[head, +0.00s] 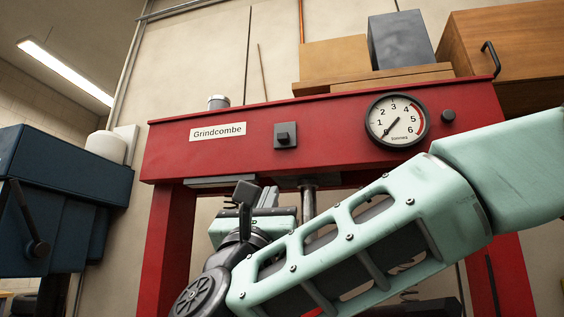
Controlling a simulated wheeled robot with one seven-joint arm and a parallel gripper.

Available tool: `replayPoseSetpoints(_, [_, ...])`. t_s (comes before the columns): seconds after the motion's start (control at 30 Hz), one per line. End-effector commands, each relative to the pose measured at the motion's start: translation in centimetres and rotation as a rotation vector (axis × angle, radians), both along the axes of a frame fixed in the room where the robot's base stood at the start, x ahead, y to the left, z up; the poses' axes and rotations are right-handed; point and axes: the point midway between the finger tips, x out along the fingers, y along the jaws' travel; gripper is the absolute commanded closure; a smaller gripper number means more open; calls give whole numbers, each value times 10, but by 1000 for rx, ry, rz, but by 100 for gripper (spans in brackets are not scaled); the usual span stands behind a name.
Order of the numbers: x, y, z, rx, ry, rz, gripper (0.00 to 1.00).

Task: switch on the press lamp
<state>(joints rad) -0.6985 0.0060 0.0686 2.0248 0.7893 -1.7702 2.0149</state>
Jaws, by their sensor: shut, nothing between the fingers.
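The red press (355,112) spans the view, with a "Grindcombe" label on its top beam. A small grey box with a dark square switch or button (285,135) sits on the beam's front, right of the label. A grey strip (222,182), possibly the lamp, is under the beam's left part; I see no clear glow from it. My gripper (247,190) is below the beam, lower left of the switch box and apart from it. Its dark fingers point up and are shut and empty. My arm hides much of the press opening.
A round pressure gauge (397,120) and a dark round knob (448,116) are on the beam's right. Wooden boxes (335,60) and a grey block (400,39) stand above and behind the beam. A blue machine (65,190) is at the left. The space before the beam's left half is clear.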

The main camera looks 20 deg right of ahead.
Motion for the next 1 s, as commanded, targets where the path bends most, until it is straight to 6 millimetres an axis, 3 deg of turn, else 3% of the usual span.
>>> replayPoseSetpoints(0.47, [3,-4,7,6,-7,-2,100])
replayPoseSetpoints(1.0, [58,-43,82,5,-6,-1,100])
